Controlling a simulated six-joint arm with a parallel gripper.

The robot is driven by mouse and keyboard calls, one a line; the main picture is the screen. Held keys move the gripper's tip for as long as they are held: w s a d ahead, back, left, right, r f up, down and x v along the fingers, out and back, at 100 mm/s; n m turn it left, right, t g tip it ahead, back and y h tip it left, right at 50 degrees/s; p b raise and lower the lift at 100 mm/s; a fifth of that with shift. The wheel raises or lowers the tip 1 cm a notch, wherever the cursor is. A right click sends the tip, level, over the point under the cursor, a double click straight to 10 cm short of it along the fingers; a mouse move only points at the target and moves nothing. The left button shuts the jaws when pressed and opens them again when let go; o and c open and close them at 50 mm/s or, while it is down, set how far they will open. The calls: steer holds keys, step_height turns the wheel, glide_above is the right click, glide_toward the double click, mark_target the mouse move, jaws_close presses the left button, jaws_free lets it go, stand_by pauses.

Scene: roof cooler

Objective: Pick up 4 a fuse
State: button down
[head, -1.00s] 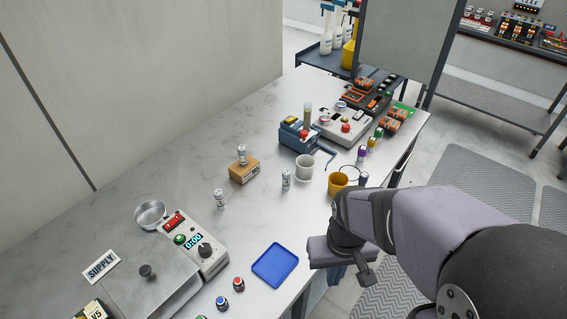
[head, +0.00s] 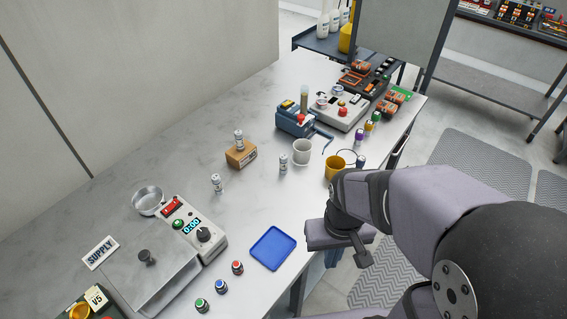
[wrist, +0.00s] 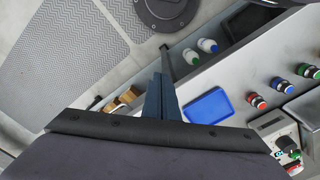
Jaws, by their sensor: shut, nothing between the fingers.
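Several small white-and-silver labelled cylinders that look like fuses are on the bench in the head view. One fuse (head: 216,183) stands upright near the grey control box. Another fuse (head: 283,163) stands upright left of the white cup. A third fuse (head: 238,141) stands upright on a wooden block (head: 241,155). A similar cylinder (head: 361,161) shows partly behind the yellow mug. My gripper (head: 332,258) hangs beyond the bench's front edge, right of the blue tray (head: 273,248). In the wrist view its blue fingers (wrist: 160,98) are shut and empty, apart from every fuse.
A white cup (head: 302,152) and yellow mug (head: 336,167) stand near the front edge. The grey control box (head: 194,228), a metal bowl (head: 148,200) and coloured buttons (head: 221,287) are at left. Devices (head: 341,107) crowd the far end. The middle of the bench is fairly clear.

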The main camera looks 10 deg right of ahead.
steer(key=c, duration=2.5)
jaws_free()
steer(key=o, duration=1)
